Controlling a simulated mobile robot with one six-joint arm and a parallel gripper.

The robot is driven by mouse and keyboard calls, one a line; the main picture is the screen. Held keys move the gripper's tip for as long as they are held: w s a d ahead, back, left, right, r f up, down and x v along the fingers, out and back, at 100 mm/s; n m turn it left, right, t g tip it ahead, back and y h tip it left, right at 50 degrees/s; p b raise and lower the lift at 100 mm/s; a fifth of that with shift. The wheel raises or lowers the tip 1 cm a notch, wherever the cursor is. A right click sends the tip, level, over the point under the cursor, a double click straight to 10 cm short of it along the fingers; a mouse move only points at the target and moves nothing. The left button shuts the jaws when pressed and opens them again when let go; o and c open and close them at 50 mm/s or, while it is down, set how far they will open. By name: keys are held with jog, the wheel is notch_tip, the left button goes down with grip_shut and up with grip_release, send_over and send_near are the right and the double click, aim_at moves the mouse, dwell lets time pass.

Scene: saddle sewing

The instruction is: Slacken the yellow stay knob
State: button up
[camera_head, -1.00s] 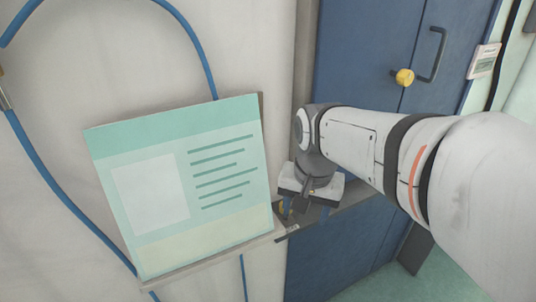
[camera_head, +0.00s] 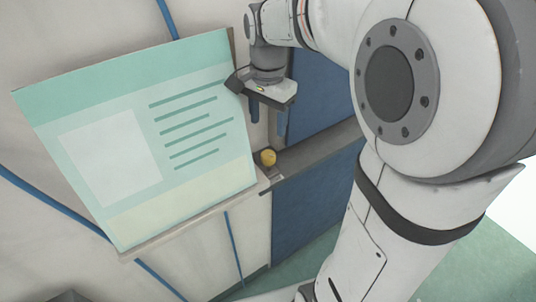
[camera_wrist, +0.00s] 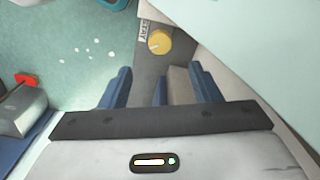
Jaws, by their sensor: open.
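The yellow stay knob (camera_head: 268,157) is a small round knob on a grey bracket, just right of the sign board's lower right corner. In the wrist view the knob (camera_wrist: 159,43) lies beyond the fingertips, between their lines, beside a label reading STAY (camera_wrist: 144,30). My gripper (camera_head: 268,116) is above the knob and apart from it, with its blue fingers pointing down. In the wrist view my gripper (camera_wrist: 160,76) is open, with nothing held between its fingers.
A tilted green sign board (camera_head: 140,140) stands close left of my gripper. A grey rail (camera_head: 320,147) crosses the blue cabinet (camera_head: 315,200) right of the knob. A red part (camera_wrist: 26,79) on a grey block shows at left in the wrist view.

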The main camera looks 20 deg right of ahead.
aim_at(268, 154)
notch_tip(268, 154, down, 3)
jog(key=shift+b, duration=0.95)
notch_tip(268, 154, down, 8)
jog(key=shift+r+p, duration=0.2)
jog(key=shift+p, duration=0.25)
jog(key=c, duration=1)
